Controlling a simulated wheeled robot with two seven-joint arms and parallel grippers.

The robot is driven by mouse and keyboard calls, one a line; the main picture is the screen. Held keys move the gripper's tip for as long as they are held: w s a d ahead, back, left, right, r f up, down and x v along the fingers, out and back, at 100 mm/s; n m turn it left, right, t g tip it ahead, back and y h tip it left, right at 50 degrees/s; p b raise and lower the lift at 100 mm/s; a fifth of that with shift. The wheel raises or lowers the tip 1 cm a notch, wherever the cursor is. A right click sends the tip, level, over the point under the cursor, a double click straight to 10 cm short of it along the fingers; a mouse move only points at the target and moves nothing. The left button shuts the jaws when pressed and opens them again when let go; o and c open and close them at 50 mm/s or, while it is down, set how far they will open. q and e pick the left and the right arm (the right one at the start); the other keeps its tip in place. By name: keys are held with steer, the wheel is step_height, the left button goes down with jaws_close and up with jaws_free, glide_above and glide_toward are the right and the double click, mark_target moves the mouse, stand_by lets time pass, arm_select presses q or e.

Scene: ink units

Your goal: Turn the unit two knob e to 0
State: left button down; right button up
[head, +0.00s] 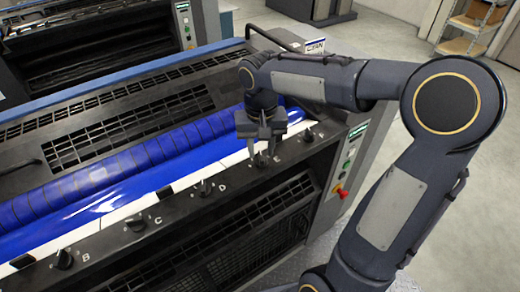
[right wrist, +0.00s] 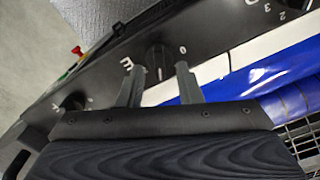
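Knob E (right wrist: 158,57) is a dark round knob on the black control panel (head: 100,248) of the unit. In the right wrist view the letter E is printed on one side of it and a 0 on the other. A small white mark shows at the knob's near edge; its exact pointing is hard to tell. My right gripper (right wrist: 159,67) is open, its two fingers apart on either side of the knob with gaps visible. In the head view the right gripper (head: 262,158) reaches down at the panel and largely hides knob E. My left gripper is not in view.
Knob D (head: 205,188), knob C (head: 136,222) and knob B (head: 63,258) line the panel to the left. Another knob (head: 308,135) sits to the right. A blue roller (head: 120,170) lies behind the panel. A red button (head: 341,192) is on the right end.

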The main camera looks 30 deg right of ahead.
steer(key=shift+f, duration=0.65)
jaws_close()
